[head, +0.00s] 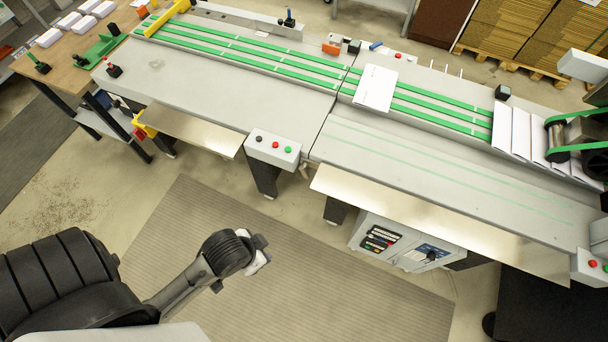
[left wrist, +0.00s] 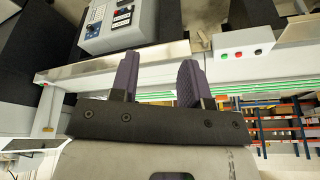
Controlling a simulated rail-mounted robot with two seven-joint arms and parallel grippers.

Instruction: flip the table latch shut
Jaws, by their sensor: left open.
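A small latch-like piece with a red handle (head: 113,68) stands upright on the left end of the grey machine table (head: 215,82). I cannot tell for sure which is the table latch, or whether either is shut. My left gripper (head: 258,254) hangs over the floor mat in front of the table, apart from both. In the left wrist view my left gripper (left wrist: 158,80) is open, with nothing between its dark fingers. No latch shows there. My right gripper is not in view.
A button box (head: 272,148) juts from the table's front edge; it also shows in the left wrist view (left wrist: 242,54). Metal shelves (head: 190,130) stick out along the front. A control cabinet (head: 405,245) stands below. The floor mat (head: 330,265) is clear.

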